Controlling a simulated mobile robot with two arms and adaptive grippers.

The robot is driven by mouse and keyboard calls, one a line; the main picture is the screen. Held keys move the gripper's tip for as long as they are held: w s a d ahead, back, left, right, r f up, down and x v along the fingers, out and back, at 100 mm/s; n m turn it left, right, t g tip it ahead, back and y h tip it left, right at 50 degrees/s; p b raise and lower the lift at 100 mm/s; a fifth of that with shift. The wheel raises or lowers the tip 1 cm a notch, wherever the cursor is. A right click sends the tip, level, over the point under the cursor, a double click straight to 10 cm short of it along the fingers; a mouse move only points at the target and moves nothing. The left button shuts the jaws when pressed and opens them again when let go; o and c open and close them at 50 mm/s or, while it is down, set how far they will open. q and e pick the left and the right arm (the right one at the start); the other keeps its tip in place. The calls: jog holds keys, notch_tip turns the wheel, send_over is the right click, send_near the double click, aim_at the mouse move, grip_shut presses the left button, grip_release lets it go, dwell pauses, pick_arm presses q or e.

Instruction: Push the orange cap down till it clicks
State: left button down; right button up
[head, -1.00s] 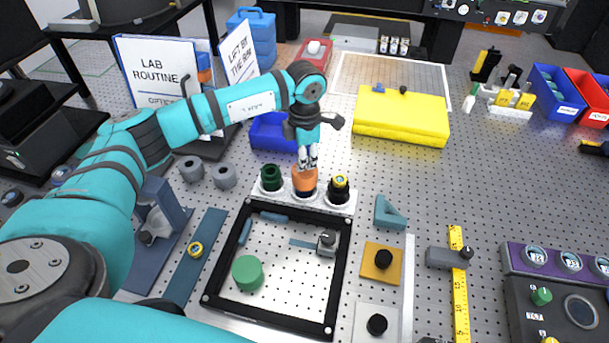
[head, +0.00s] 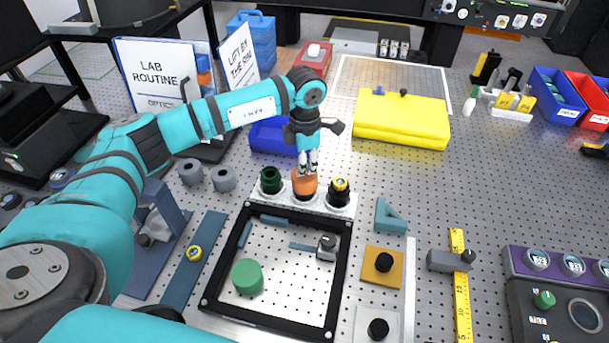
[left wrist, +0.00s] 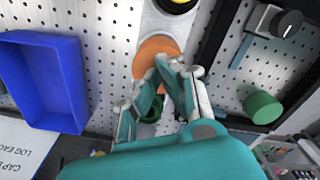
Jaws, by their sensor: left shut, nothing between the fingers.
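The orange cap (head: 304,182) sits on a dark body in the middle of a white three-place holder (head: 322,204). My left gripper (head: 308,170) is shut and empty, pointing down with its fingertips at the top of the cap. In the left wrist view the shut fingertips (left wrist: 178,68) overlap the orange cap (left wrist: 153,52); whether they touch it I cannot tell. A dark green cap (head: 271,179) stands left of it and a black one with a yellow ring (head: 339,190) right of it. My right gripper is not in view.
A black square frame (head: 342,270) holding a green cylinder (head: 247,276) lies in front of the holder. A blue bin (head: 268,134) is behind it, and a yellow case (head: 401,120) lies at back right. Bare perforated table (head: 520,190) shows to the right.

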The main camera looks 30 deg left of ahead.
pick_arm(q)
notch_tip(320, 180, up, 8)
jog(key=p, duration=0.3)
jog(key=shift+f+p, duration=0.15)
jog(key=shift+p, duration=0.25)
jog(key=shift+f, duration=0.1)
